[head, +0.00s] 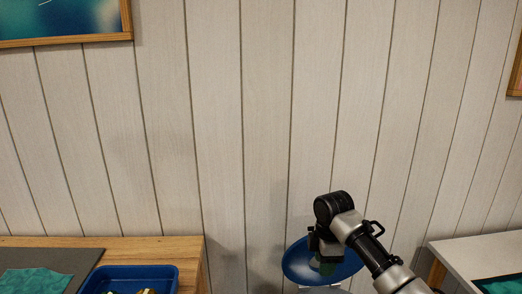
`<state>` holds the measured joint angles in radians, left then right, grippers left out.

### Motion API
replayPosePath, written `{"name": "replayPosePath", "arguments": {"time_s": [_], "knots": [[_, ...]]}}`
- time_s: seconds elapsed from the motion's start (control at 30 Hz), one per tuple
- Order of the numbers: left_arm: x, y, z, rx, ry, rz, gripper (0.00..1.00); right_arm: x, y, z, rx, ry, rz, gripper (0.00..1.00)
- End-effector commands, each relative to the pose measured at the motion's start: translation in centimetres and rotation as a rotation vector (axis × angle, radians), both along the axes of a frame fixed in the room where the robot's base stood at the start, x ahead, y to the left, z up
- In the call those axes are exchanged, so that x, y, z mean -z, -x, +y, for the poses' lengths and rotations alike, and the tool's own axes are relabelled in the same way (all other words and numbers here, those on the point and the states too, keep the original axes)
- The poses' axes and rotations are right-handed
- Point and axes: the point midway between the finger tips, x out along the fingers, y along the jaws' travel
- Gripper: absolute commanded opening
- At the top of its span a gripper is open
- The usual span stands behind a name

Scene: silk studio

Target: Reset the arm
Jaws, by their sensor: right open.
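My right arm comes in from the lower right. Its gripper (325,264) points down in front of a blue round dish-like object (293,264) and covers its middle. The jaws are open, and I see nothing held between them. I cannot tell whether the gripper touches the blue object. My left arm and gripper are not in view.
At the lower left is a wooden table (190,249) with a dark mat (60,258), teal cloth (35,281) and blue tray (168,272) holding small items. At the right is a pale table (455,255) with a green item (500,285). A panelled wall (240,120) stands behind.

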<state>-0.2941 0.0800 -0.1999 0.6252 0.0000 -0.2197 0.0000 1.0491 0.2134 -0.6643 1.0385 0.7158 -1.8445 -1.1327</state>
Motion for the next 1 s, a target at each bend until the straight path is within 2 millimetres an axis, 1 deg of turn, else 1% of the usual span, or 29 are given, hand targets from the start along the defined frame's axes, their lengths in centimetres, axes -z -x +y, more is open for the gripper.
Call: {"name": "replayPosePath", "arguments": {"time_s": [0.03, 0.17, 0.27, 0.3, 0.37, 0.4, 0.47, 0.5, 0.57, 0.6, 0.67, 0.7, 0.77, 0.8, 0.9, 1.0], "knots": [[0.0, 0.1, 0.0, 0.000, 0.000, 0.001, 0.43, 1.4, 0.8, 0.6, 0.010, -0.008, 0.002, 0.41], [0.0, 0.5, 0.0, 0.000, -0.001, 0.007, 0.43, 4.5, 3.0, 1.8, 0.060, -0.029, -0.004, 0.41], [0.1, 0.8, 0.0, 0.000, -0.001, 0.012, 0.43, 7.6, 5.6, 2.9, 0.124, -0.058, -0.012, 0.41], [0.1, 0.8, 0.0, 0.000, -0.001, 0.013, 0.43, 8.8, 6.9, 3.3, 0.159, -0.072, -0.017, 0.41], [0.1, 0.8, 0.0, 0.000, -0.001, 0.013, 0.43, 10.5, 8.9, 3.9, 0.219, -0.095, -0.026, 0.41], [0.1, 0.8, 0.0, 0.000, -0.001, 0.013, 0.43, 11.5, 10.4, 4.1, 0.263, -0.112, -0.031, 0.41], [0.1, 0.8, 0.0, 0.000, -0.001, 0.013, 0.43, 12.8, 12.5, 4.3, 0.333, -0.134, -0.039, 0.41], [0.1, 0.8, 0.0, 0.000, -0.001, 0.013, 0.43, 13.6, 14.0, 4.4, 0.382, -0.149, -0.044, 0.41], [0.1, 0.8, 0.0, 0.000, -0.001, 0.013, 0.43, 14.5, 16.2, 4.3, 0.461, -0.170, -0.052, 0.41], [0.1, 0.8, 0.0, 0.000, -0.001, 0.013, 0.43, 15.0, 17.7, 4.2, 0.515, -0.183, -0.057, 0.41], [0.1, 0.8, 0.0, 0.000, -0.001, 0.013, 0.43, 15.6, 20.0, 3.8, 0.601, -0.201, -0.066, 0.41], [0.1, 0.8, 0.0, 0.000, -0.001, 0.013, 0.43, 15.9, 21.5, 3.5, 0.661, -0.210, -0.071, 0.41], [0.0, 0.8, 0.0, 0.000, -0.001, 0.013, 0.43, 16.2, 23.8, 2.8, 0.753, -0.223, -0.083, 0.41], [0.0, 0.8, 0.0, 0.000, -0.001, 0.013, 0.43, 16.2, 25.3, 2.3, 0.815, -0.230, -0.090, 0.41], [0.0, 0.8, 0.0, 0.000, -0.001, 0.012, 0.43, 15.9, 28.6, 1.0, 0.957, -0.240, -0.112, 0.41], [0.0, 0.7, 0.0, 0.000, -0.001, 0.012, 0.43, 15.5, 31.1, -0.2, 1.065, -0.242, -0.133, 0.41]]}}
